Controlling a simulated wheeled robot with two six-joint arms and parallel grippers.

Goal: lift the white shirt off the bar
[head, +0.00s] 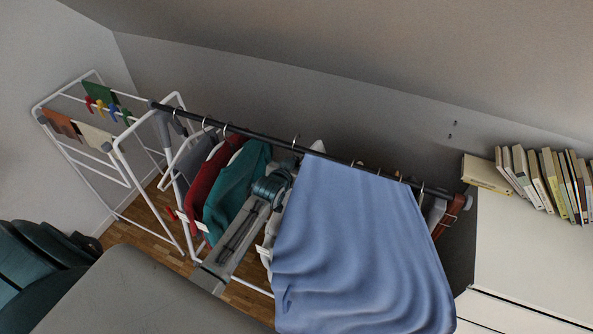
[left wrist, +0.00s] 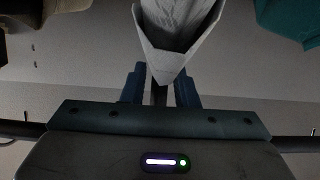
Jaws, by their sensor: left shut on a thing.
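The white shirt (head: 318,147) hangs among the clothes on the dark bar (head: 325,155), and the blue cloth hides much of it in the head view. In the left wrist view a pale grey-white garment (left wrist: 178,35), which looks like this shirt, has its pointed collar end close to the fingers. My left gripper (head: 281,178) reaches in between the teal garment and the blue cloth. In the left wrist view its blue fingers (left wrist: 160,90) stand on either side of a thin dark upright piece below the collar, apparently the shirt's hanger. My right gripper is not in view.
A teal garment (head: 237,190) and a red one (head: 207,188) hang left of my arm. A large blue cloth (head: 360,240) hangs close on the right. A white drying rack (head: 118,150) stands left; a white cabinet (head: 535,250) with books stands right.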

